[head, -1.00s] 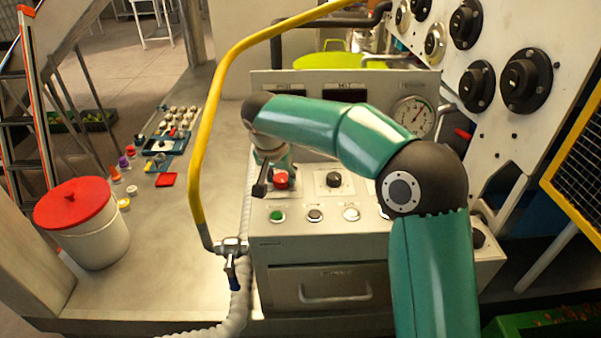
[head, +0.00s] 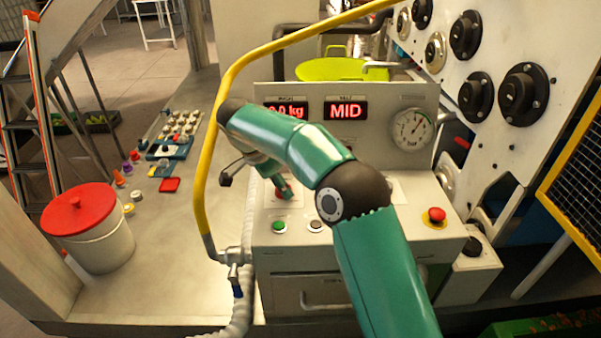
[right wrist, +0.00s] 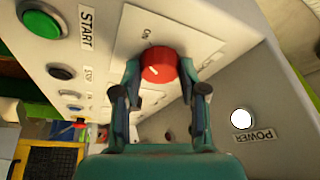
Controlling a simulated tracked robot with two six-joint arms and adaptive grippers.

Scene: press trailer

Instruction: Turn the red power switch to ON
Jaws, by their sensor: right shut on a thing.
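The red power switch (right wrist: 161,66) is a round red knob with a white mark, on a pale plate with an ON label, in the right wrist view. In the head view the red switch (head: 281,193) is partly covered by my right gripper (head: 284,187). The two fingers of my right gripper (right wrist: 158,78) are shut on the knob, one on each side. A white lamp (right wrist: 240,119) beside the POWER label is lit. My left gripper is not in view.
A green START button (head: 279,227) and a dark button (head: 315,225) sit below the switch. A red mushroom button (head: 436,215) is at the panel's right. A yellow rail (head: 209,150) and a hose pass along the panel's left side. A gauge (head: 411,128) stands behind.

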